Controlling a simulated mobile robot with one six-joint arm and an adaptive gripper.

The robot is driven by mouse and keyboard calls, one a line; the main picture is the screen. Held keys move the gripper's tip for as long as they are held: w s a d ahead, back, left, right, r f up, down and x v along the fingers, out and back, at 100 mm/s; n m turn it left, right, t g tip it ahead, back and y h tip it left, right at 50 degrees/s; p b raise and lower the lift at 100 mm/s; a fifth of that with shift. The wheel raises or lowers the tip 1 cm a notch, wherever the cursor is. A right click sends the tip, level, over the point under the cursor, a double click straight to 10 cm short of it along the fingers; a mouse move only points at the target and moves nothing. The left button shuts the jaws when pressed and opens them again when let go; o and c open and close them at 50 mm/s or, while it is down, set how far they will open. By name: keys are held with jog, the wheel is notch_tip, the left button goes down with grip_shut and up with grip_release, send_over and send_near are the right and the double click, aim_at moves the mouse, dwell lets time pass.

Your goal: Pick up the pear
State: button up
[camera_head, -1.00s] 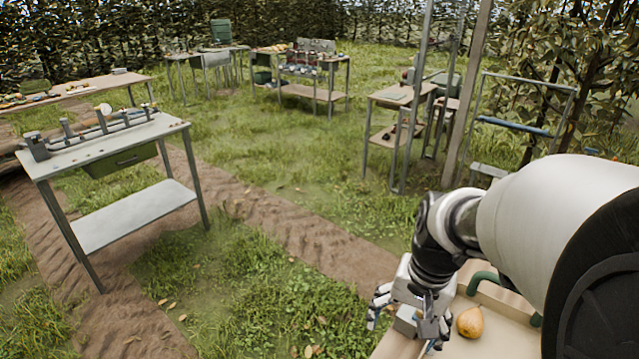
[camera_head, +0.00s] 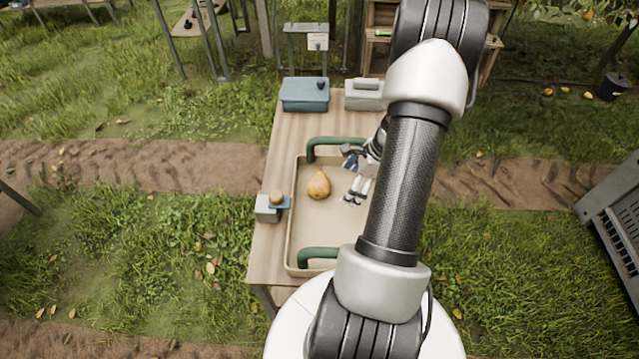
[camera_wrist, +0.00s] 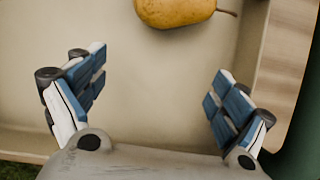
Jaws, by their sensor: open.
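A yellow-brown pear (camera_head: 319,185) lies in a beige tray (camera_head: 312,227) with green handles on a wooden table. My gripper (camera_head: 350,174) is over the tray, to the right of the pear and apart from it. My arm hides the right part of the tray. In the wrist view the pear (camera_wrist: 175,10) is at the top edge, partly cut off, with its stem to the right. The open, empty gripper (camera_wrist: 155,95) shows its two blue-padded fingers wide apart, with only bare tray between them.
A small grey block with a round-topped blue item (camera_head: 272,207) stands just left of the tray. A blue-grey box (camera_head: 305,94) and a grey toolbox (camera_head: 364,95) stand at the table's far end. A grey slatted unit (camera_head: 615,215) is at the right edge.

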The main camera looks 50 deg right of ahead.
aim_at(323, 177)
jog(key=w+a, duration=0.2)
jog(key=w, duration=0.1)
jog(key=shift+w, duration=0.1)
jog(key=w+a+b, duration=0.1)
jog(key=w, duration=0.1)
jog(key=w+a+f, duration=0.1)
jog(key=w+a, duration=0.1)
jog(key=shift+b, duration=0.4)
jog(key=shift+d, duration=0.1)
jog(key=c, duration=1.3)
jog(key=shift+o, duration=0.2)
